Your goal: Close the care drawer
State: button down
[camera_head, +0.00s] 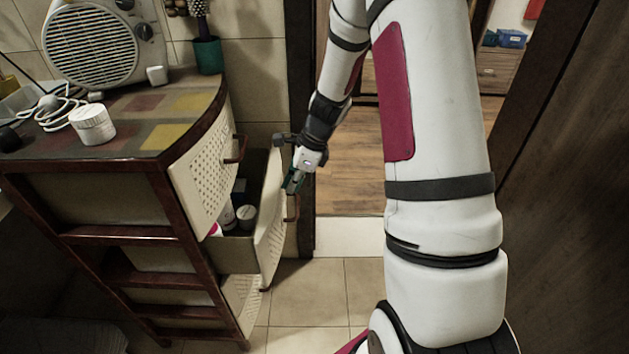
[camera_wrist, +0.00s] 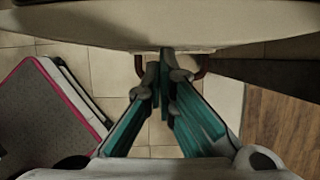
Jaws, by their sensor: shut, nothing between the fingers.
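The care drawer (camera_head: 268,225) stands pulled out of the cabinet in the head view, with bottles (camera_head: 245,216) showing inside. Its curved cream front also spans the top of the wrist view (camera_wrist: 160,22). A dark red handle (camera_wrist: 200,66) is on that front. My gripper (camera_head: 289,187) is at the outer side of the drawer front, near the handle. In the wrist view my gripper (camera_wrist: 164,60) is shut and empty, its teal fingertips together at the lower edge of the front, between the handle's ends. I cannot tell whether they touch it.
The cabinet top (camera_head: 150,115) holds a fan heater (camera_head: 92,45), a white jar (camera_head: 92,124) and a cable. A perforated upper drawer (camera_head: 205,165) sits above the open one. Tiled floor (camera_head: 310,295) is clear beside the cabinet; a dark door (camera_head: 570,180) stands right.

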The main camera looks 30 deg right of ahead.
aim_at(263, 184)
jog(key=w+a+p, duration=0.1)
jog(key=w+a, duration=0.3)
jog(key=a, duration=0.2)
jog(key=shift+w+a+p, duration=0.15)
jog(key=shift+a+p, duration=0.05)
jog(key=shift+p, duration=0.1)
jog(key=shift+d, duration=0.15)
